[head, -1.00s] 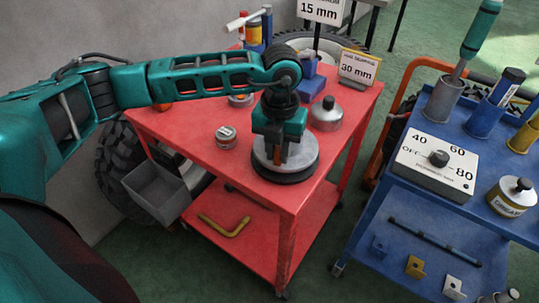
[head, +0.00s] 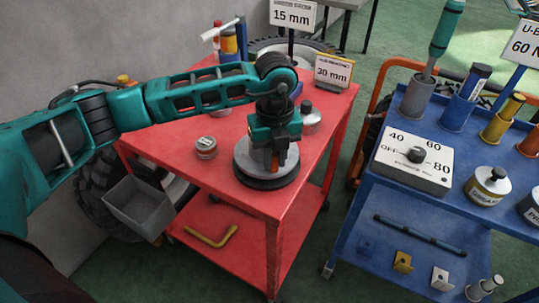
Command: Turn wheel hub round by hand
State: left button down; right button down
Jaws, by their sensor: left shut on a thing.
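The wheel hub (head: 251,170) is a round grey metal disc on a black base, standing on the red cart's top near its front corner. My left gripper (head: 274,165) points down over the hub from above and is shut on it, at the right part of its top face. The fingertips and the exact grip are partly hidden by the gripper body. My right gripper is out of view.
The red cart top (head: 190,170) also holds a small round tin (head: 206,147) and a grey metal pot (head: 310,118). A grey bin (head: 140,205) hangs at the cart's left side. A blue cart (head: 380,200) with a dial box (head: 412,162) stands to the right, across a gap.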

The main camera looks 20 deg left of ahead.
pick_arm(q)
jog(key=shift+w+d+n, duration=0.35)
jog(key=shift+d+n, duration=0.05)
jog(key=shift+n, duration=0.3)
jog(key=shift+w, duration=0.1)
jog(key=c, duration=1)
grip_release()
jog(key=shift+c, duration=0.2)
notch_tip(320, 180, up, 13)
